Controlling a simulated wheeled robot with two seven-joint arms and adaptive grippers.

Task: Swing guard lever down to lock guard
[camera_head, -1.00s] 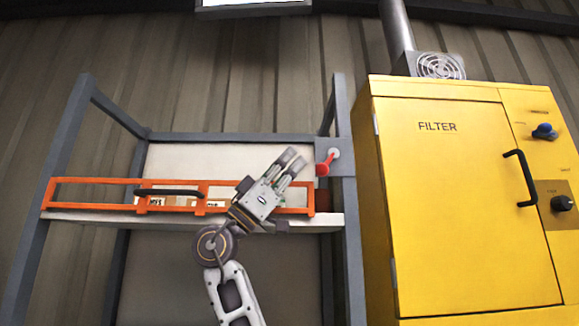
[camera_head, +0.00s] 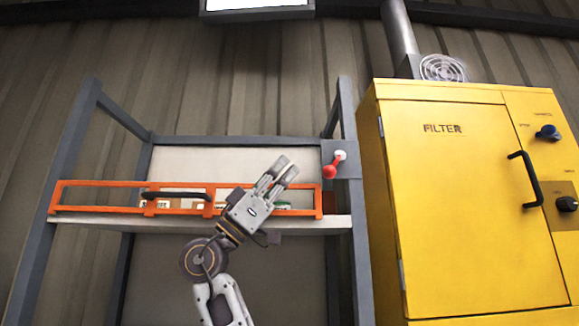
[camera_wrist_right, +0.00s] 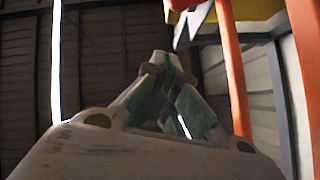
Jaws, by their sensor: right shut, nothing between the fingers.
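The guard lever (camera_head: 331,169) is a short red lever on a pale round pivot. It sits on a grey plate (camera_head: 346,186) at the shelf's right post, its red end pointing down and a little left. The orange guard (camera_head: 100,185) lies across the shelf front, with a black handle (camera_head: 177,195). My right gripper (camera_head: 283,172) is shut and empty, left of the lever and apart from it, in front of the guard's right part. In the right wrist view its fingers (camera_wrist_right: 172,75) show, with orange bars to the right. My left gripper is not in view.
The grey shelf frame (camera_head: 50,240) carries a pale shelf board (camera_head: 110,222) with boxes partly hidden behind the guard. A yellow filter cabinet (camera_head: 460,200) stands close on the right, with a protruding black handle (camera_head: 525,179). Space above the guard looks open.

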